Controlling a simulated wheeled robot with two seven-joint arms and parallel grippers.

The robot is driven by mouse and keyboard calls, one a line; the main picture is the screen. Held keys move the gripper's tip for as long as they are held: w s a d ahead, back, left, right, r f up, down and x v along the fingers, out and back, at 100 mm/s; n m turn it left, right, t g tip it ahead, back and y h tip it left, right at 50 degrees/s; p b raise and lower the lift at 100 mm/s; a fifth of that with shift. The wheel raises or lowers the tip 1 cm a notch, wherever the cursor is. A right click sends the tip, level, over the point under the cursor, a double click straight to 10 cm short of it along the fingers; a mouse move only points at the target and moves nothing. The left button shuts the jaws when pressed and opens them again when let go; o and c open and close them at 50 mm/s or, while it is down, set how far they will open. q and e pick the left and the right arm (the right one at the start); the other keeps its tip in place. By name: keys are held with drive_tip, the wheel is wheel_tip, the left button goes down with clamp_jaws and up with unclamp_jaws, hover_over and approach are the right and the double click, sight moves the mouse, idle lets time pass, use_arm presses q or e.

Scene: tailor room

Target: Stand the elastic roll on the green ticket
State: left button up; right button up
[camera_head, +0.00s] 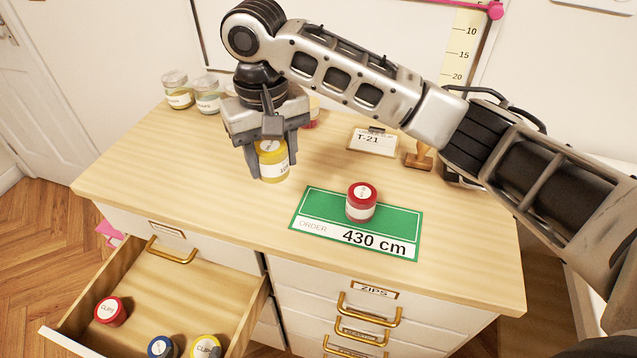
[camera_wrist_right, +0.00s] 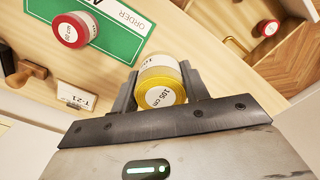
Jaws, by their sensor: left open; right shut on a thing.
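The green ticket (camera_head: 400,219), marked "ORDER 430 cm", lies flat on the table; it also shows in the wrist view (camera_wrist_right: 118,45). A red-topped elastic roll (camera_head: 361,201) stands upright on it; the wrist view shows it too (camera_wrist_right: 75,29). My right gripper (camera_head: 273,160) is shut on a yellow elastic roll (camera_head: 274,170), left of and behind the ticket. In the wrist view this roll (camera_wrist_right: 161,88), labelled "105 cm", sits between the fingers. It is upright, at or just above the tabletop; I cannot tell if it touches. My left gripper is not in view.
Jars (camera_head: 178,91) stand at the table's back left. A T-21 card (camera_head: 372,141) and a wooden stamp (camera_head: 419,157) stand behind the ticket. The open drawer (camera_head: 150,300) at front left holds red, blue and yellow tubs. Tabletop between roll and ticket is clear.

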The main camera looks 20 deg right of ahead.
hover_over(319, 203)
drive_tip(key=f, duration=0.6)
drive_tip(key=shift+a+f, duration=0.2)
drive_tip(key=shift+a, duration=0.15)
drive_tip(key=f, duration=0.1)
drive_tip(key=f+p, duration=0.1)
drive_tip(key=f, duration=0.1)
drive_tip(key=shift+d, duration=0.4)
drive_tip(key=shift+f, duration=0.45)
drive_tip(key=o, duration=1)
drive_tip(key=shift+f, duration=0.1)
wheel_tip(319, 203, up, 12)
drive_tip(key=shift+r, duration=0.15)
